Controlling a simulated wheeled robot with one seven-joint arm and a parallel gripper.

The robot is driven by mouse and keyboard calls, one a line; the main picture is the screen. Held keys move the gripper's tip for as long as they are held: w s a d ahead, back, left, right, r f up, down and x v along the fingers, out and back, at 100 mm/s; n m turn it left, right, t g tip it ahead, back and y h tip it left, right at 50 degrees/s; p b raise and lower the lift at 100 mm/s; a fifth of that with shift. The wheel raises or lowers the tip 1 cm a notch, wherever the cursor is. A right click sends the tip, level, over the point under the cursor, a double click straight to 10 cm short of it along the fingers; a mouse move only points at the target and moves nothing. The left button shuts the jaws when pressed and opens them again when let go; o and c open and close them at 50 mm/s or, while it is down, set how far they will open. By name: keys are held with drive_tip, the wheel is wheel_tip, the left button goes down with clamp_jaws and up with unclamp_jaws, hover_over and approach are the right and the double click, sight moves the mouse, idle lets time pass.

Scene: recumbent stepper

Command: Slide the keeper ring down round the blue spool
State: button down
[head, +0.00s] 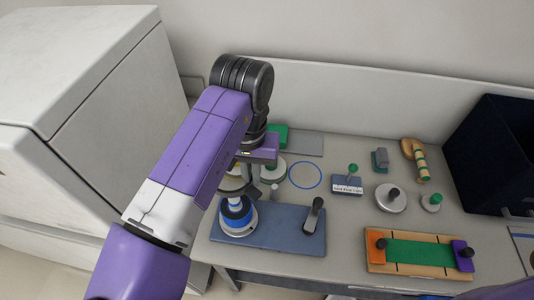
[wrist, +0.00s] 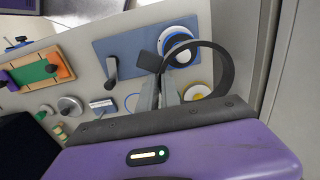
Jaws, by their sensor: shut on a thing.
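The blue spool (head: 236,215) stands upright on a white round base at the left end of a blue-grey plate (head: 275,222); it also shows in the wrist view (wrist: 178,50). My gripper (wrist: 159,95) is shut on the keeper ring (wrist: 231,70), a thin black ring with a square dark tab. The ring is raised above the spool's top. In the wrist view the ring's outline overlaps only part of the spool and looks offset to the right. In the head view my arm hides part of the ring and the gripper.
A black lever (head: 313,215) stands at the plate's right end. Beyond it lie a blue circle outline (head: 305,175), a small labelled block (head: 346,185) and a grey knobbed disc (head: 391,198). A wooden board with a green strip (head: 420,254) lies front right. A white cabinet (head: 75,90) stands left.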

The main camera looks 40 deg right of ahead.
drive_tip(key=shift+s+a+n, duration=0.3)
drive_tip(key=shift+s+a, duration=0.1)
drive_tip(key=shift+a, duration=0.1)
wheel_tip(320, 180, down, 6)
drive_tip(key=b, duration=0.3)
drive_tip(key=shift+b, duration=0.35)
drive_tip(key=shift+f, duration=0.25)
idle(1.8)
drive_tip(key=shift+f+b, duration=0.7)
drive_tip(key=shift+f, duration=0.85)
idle(1.2)
idle(0.3)
drive_tip(key=c, duration=1.5)
unclamp_jaws()
